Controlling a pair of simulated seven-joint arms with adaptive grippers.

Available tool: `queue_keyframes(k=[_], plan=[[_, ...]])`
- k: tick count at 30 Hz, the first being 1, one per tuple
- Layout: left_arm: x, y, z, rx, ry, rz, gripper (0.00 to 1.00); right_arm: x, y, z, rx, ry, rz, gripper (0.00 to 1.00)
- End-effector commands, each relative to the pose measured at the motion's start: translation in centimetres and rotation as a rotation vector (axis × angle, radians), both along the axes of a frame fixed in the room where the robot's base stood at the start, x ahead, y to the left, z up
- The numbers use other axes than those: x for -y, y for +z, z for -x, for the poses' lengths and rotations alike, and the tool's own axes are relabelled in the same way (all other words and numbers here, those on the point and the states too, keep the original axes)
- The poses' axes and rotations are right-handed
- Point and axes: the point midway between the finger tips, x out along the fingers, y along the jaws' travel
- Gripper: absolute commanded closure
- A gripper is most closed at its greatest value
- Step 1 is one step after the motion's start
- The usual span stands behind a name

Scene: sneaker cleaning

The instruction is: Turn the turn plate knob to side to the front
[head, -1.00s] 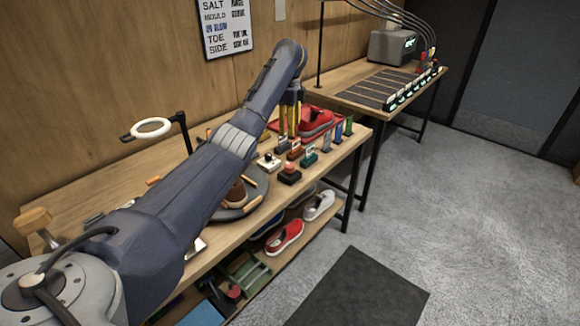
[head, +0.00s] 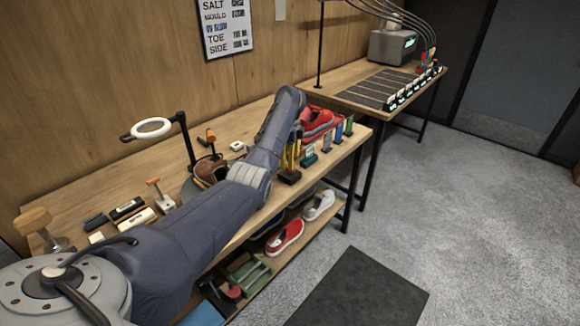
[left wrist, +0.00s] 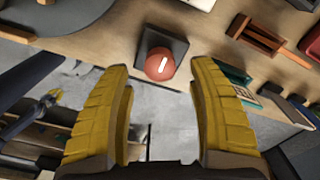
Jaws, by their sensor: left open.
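The red knob (left wrist: 159,64) with a short white mark sits on a dark square base (left wrist: 165,48) near the table's front edge. In the left wrist view it lies between and ahead of my yellow fingers, apart from them. My left gripper (left wrist: 162,70) is open and empty, pointing down over the knob. In the head view my left gripper (head: 290,160) is above the dark base (head: 290,178) and hides the knob. The turn plate shows as a grey disc (left wrist: 55,18) in the left wrist view. In the head view a brown shoe (head: 208,172) rests on it, partly behind my arm. My right gripper is not in view.
A red shoe (head: 316,122) stands behind the row of stands. A ring lamp (head: 151,128) rises at the back left. Shoes lie on the lower shelf.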

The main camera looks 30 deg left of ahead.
Motion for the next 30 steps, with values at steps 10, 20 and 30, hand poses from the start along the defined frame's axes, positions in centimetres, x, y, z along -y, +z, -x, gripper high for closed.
queue_keyframes(k=[10, 20, 30], plan=[[0.0, -2.9, 0.0, 0.000, -0.001, 0.001, 0.41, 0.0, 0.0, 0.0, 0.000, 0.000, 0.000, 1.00], [0.0, -3.2, 0.0, 0.001, 0.000, 0.001, 0.41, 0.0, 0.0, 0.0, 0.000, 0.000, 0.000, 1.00], [0.0, -3.2, 0.0, 0.001, 0.000, 0.000, 0.69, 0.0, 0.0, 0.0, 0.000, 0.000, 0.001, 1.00]])
